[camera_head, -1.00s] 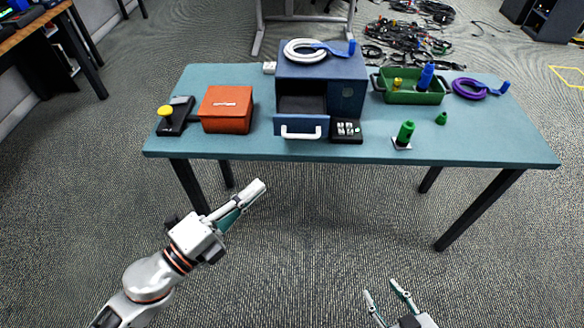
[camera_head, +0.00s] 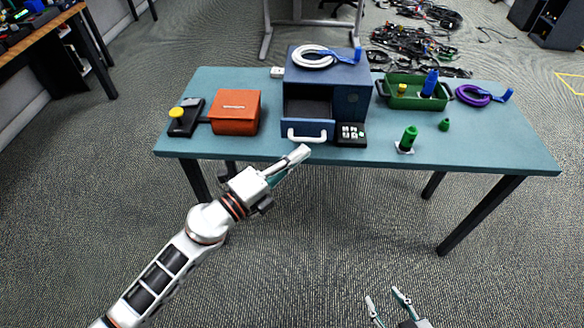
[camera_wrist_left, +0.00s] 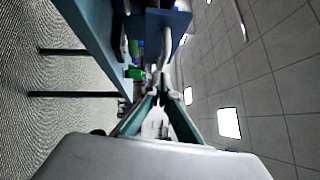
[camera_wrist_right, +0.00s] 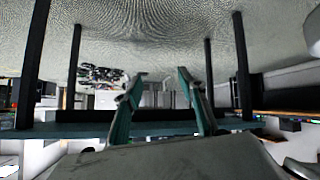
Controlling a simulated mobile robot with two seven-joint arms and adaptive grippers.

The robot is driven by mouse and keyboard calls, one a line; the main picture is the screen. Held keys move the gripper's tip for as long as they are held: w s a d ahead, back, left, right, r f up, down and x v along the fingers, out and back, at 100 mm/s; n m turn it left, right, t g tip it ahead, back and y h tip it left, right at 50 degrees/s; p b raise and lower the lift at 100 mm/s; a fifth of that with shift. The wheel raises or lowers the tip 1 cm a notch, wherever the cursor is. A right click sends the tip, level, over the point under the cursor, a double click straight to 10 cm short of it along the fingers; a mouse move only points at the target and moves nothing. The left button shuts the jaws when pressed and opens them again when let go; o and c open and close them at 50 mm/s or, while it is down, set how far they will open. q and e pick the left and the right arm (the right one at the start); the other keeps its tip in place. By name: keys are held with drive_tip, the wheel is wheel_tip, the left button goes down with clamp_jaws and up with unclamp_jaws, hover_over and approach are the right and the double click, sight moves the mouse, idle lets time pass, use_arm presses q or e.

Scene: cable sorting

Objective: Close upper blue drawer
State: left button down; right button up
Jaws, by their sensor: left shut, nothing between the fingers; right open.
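The blue drawer box (camera_head: 345,98) stands at the back middle of the teal table. Its upper drawer (camera_head: 308,128) is pulled out toward me, with a white handle (camera_head: 307,137) on its front, and looks empty inside. My left gripper (camera_head: 304,150) is shut and empty, its tips just in front of and below the handle in the head view; I cannot tell whether they touch. In the left wrist view the handle (camera_wrist_left: 164,50) lies just beyond the shut fingertips (camera_wrist_left: 160,98). My right gripper (camera_head: 386,297) is open and empty, low in front of the table.
A white cable coil (camera_head: 314,58) lies on the box. A red box (camera_head: 236,112) and a yellow-button device (camera_head: 184,117) are to its left. A black keypad (camera_head: 351,135), green bin (camera_head: 408,101), green connector (camera_head: 408,137) and purple coil (camera_head: 472,95) are to its right.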

sight(300, 117)
use_arm(q)
drive_tip(key=shift+w+r, duration=0.1)
drive_tip(key=shift+w, duration=0.35)
use_arm(e)
drive_tip(key=shift+w+r, duration=0.25)
drive_tip(key=shift+d, duration=0.1)
use_arm(q)
drive_tip(key=w+b, duration=0.1)
drive_tip(key=w, duration=0.7)
drive_tip(key=shift+w, duration=0.1)
drive_tip(key=w+b, duration=0.1)
drive_tip(key=w, duration=0.5)
drive_tip(key=shift+w, duration=0.15)
drive_tip(key=shift+w+a+r, duration=0.15)
drive_tip(key=shift+w+r, duration=0.05)
drive_tip(key=shift+r, duration=0.05)
use_arm(e)
drive_tip(key=shift+w+a+r, duration=0.1)
drive_tip(key=shift+w+a, duration=0.2)
drive_tip(key=shift+a, duration=0.15)
use_arm(q)
drive_tip(key=shift+r, duration=0.1)
use_arm(e)
drive_tip(key=shift+s, duration=0.1)
